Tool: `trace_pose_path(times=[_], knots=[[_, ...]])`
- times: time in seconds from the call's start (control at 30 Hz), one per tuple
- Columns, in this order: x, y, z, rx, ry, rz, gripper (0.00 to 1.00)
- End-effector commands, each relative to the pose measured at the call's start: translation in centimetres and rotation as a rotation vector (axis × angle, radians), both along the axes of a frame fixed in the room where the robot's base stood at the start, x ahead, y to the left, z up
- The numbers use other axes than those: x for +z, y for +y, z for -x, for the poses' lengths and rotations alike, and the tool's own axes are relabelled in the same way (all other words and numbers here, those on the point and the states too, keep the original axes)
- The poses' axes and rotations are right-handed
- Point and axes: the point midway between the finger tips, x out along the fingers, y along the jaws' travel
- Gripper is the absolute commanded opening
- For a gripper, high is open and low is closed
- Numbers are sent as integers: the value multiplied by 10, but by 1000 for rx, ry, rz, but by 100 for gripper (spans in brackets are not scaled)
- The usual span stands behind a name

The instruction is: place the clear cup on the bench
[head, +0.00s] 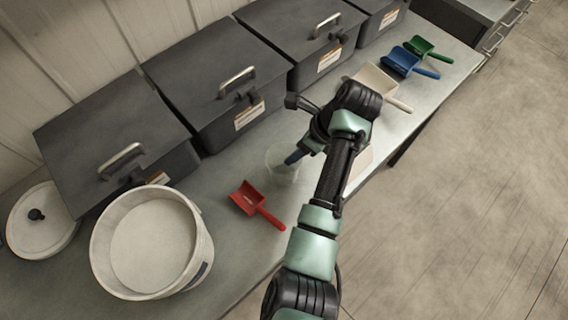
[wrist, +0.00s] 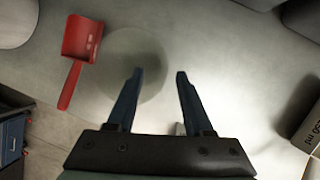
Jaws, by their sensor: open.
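The clear cup (head: 277,170) stands on the grey bench (head: 231,228), between the red scoop and the dark bins. In the wrist view the cup (wrist: 137,55) is a faint round outline ahead of the fingers. My gripper (wrist: 160,72) is open with nothing visible held between its blue fingers. The left fingertip overlaps the cup's outline; the right fingertip lies just right of it. In the head view my gripper (head: 294,157) is beside the cup's upper right, partly hidden by my wrist. I cannot tell whether a finger touches the cup.
A red scoop (head: 252,203) lies left of the cup. A white bucket (head: 196,262) and a round lid (head: 40,220) stand at left. Dark lidded bins (head: 215,75) line the wall. White, blue (head: 405,62) and green (head: 423,46) scoops lie farther along the bench.

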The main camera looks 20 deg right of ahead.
Motion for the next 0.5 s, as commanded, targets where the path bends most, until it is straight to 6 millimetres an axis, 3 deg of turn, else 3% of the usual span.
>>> trace_pose_path(times=[0.5], knots=[[-50, 18, -15, 2, -1, 1, 52]])
